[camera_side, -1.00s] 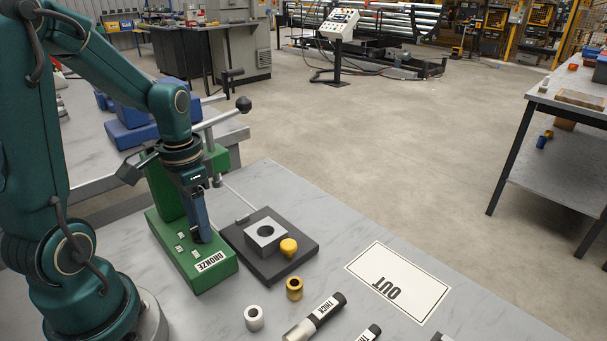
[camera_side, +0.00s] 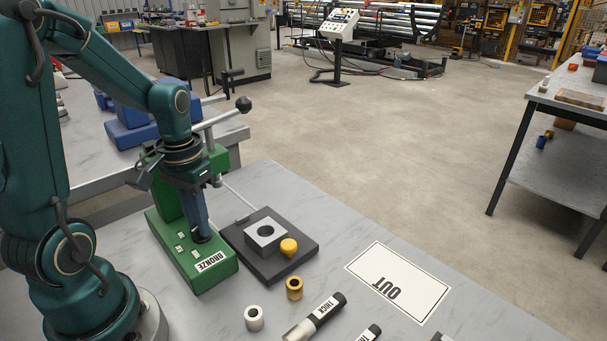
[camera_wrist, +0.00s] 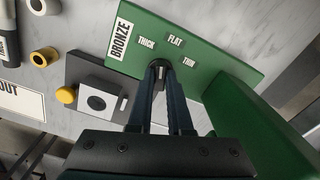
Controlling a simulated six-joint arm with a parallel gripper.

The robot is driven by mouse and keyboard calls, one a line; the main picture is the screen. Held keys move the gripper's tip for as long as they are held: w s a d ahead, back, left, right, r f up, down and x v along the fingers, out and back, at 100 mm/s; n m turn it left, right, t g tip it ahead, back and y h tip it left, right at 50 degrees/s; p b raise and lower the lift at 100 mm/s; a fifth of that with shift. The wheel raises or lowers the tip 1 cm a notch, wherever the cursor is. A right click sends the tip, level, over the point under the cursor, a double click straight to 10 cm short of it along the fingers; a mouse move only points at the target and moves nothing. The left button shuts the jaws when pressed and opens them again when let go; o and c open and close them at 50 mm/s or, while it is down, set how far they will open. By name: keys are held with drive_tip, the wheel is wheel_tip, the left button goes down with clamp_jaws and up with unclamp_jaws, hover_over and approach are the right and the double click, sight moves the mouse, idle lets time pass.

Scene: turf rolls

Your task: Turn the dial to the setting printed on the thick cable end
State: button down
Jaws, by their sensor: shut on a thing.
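My gripper (camera_side: 200,236) points down onto the green press base (camera_side: 205,272) and is shut on the dial. In the wrist view its fingertips (camera_wrist: 160,72) close around the dark dial (camera_wrist: 160,76), mostly hidden between them; a pale mark shows on it, but its exact setting is unclear. Around it are the labels THICK (camera_wrist: 147,43), FLAT (camera_wrist: 176,40) and THIN (camera_wrist: 190,64). A BRONZE plate (camera_side: 213,261) is on the base's front edge. A cable end (camera_side: 322,308) labelled THICK lies at the front. A second labelled cable end (camera_side: 368,334) is cut off by the frame.
A dark plate (camera_side: 301,256) with a holed grey block (camera_side: 266,234) and yellow knob (camera_side: 288,247) stands beside the base. A brass ring (camera_side: 294,288) and white ring (camera_side: 254,318) are in front. The OUT card (camera_side: 415,299) lies right. The press lever (camera_side: 222,117) rises behind my gripper.

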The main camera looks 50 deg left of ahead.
drive_tip(key=n, duration=0.7)
idle(0.6)
drive_tip(key=c, duration=0.8)
unclamp_jaws()
drive_tip(key=shift+c, duration=0.2)
drive_tip(key=shift+r, duration=2.6)
drive_tip(key=shift+d, duration=0.1)
